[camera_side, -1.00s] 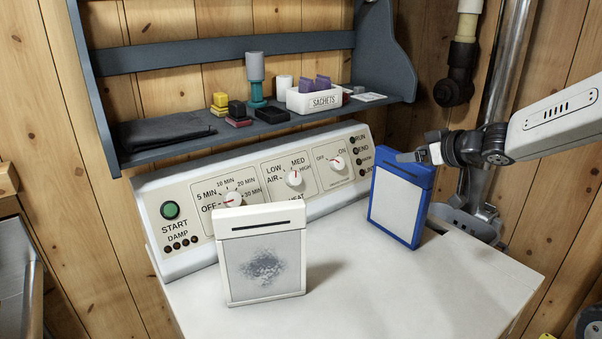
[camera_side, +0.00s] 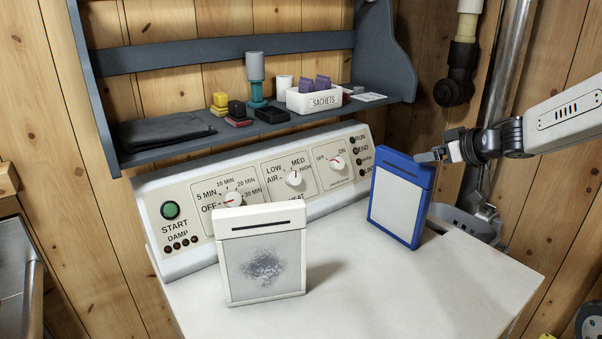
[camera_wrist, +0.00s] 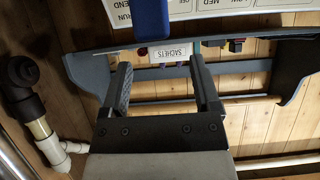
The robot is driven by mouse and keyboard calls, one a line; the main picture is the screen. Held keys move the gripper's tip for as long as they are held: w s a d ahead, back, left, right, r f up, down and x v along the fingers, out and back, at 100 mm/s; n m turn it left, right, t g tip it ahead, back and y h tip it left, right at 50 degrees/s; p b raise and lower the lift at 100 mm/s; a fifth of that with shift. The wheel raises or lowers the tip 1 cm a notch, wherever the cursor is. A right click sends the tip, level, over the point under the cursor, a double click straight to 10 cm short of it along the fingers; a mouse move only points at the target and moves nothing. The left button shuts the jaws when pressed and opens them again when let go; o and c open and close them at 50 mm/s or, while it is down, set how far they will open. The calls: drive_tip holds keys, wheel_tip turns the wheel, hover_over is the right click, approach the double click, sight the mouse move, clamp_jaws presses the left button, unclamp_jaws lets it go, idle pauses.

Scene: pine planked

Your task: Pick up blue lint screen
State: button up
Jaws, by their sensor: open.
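The blue lint screen (camera_side: 396,210), a blue frame around a pale panel with a dark slot near its top, stands upright on the white dryer top (camera_side: 400,290). In the wrist view a blue part of it (camera_wrist: 153,20) shows at the top, ahead of the gap between my fingers. My gripper (camera_side: 432,156) is open and empty at the screen's upper right edge in the side view; whether it touches is unclear. Both fingers also show apart in the wrist view (camera_wrist: 160,68). A white lint screen (camera_side: 262,260) with grey lint stands at the front left.
The control panel (camera_side: 180,235) with knobs rises behind the screens. A grey shelf (camera_side: 215,137) above it holds a sachets box (camera_side: 313,101) and several small items. Pipes (camera_side: 505,75) run at the right. The dryer top's front right is clear.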

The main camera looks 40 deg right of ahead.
sight(410, 158)
drive_tip(key=shift+w+f, duration=0.3)
drive_tip(key=shift+w, duration=0.2)
drive_tip(key=shift+w+f, duration=0.1)
drive_tip(key=shift+x, duration=2.45)
drive_tip(key=shift+d, duration=0.1)
drive_tip(key=shift+c, duration=0.2)
clamp_jaws()
